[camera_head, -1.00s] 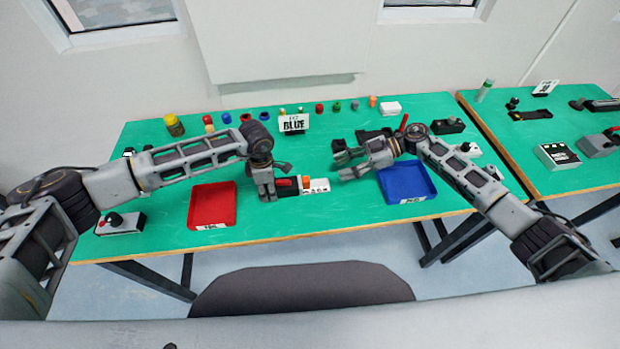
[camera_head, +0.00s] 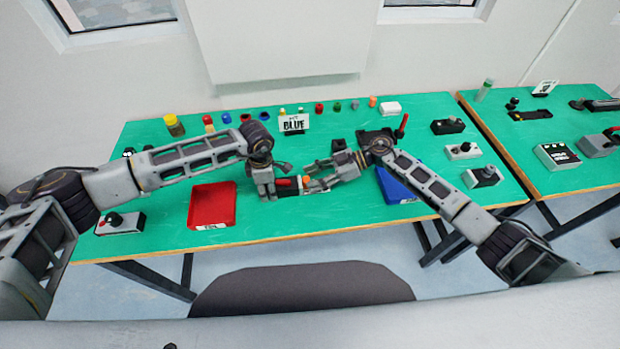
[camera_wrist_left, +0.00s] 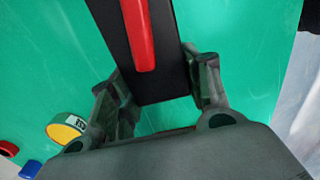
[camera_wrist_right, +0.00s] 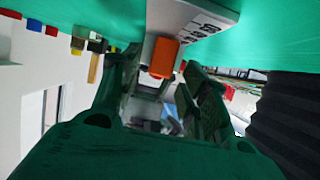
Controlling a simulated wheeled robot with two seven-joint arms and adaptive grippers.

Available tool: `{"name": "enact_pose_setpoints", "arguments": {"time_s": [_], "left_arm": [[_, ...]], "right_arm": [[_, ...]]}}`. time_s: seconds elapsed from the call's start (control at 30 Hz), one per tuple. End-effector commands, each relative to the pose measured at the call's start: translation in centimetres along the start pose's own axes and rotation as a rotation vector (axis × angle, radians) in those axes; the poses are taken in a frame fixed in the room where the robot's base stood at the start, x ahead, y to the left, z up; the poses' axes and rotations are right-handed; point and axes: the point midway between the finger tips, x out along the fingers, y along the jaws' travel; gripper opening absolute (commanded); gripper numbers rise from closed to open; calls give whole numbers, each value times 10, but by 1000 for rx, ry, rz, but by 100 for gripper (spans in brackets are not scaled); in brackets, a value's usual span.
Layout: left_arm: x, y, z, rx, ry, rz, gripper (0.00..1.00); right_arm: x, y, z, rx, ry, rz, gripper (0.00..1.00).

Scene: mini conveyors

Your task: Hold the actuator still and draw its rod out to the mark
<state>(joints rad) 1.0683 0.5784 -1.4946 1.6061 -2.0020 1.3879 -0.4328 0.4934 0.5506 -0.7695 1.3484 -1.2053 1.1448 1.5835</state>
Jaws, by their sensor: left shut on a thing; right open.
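The actuator is a black body (camera_wrist_left: 153,85) with a red strip (camera_wrist_left: 138,30) along its top, lying on the green table. My left gripper (camera_head: 265,194) is shut on its black body; one finger sits on each side in the left wrist view (camera_wrist_left: 160,88). The orange rod end (camera_wrist_right: 160,57) shows in the right wrist view, beside a white scale plate (camera_wrist_right: 208,12) with dark markings. My right gripper (camera_head: 312,186) is open, its fingers around or just short of the orange end; contact cannot be told. In the head view, the right fingers hide most of the scale plate.
A red tray (camera_head: 212,205) lies left of the actuator. A blue tray (camera_head: 397,186) lies right, partly under my right arm. Control boxes (camera_head: 464,150) sit at the right. The table's front edge is close.

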Motion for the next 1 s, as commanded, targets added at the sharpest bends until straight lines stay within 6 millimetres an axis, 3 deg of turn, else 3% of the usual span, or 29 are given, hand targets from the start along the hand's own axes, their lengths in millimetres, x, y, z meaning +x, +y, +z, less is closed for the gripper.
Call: {"name": "enact_pose_setpoints", "arguments": {"time_s": [0.2, 0.57, 0.9, 1.0], "left_arm": [[4, -3, -1, 2, 3, -8, 9], [4, -4, -1, 2, 3, -8, 9], [4, -4, -1, 1, 4, -8, 9], [4, -4, -1, 1, 4, -8, 9]], "right_arm": [[14, 0, 0, -1, 0, 0, 45], [16, 0, 0, -1, 0, 0, 45], [16, 0, 0, -1, 0, 0, 1], [16, 0, 0, -1, 0, 0, 0]]}}
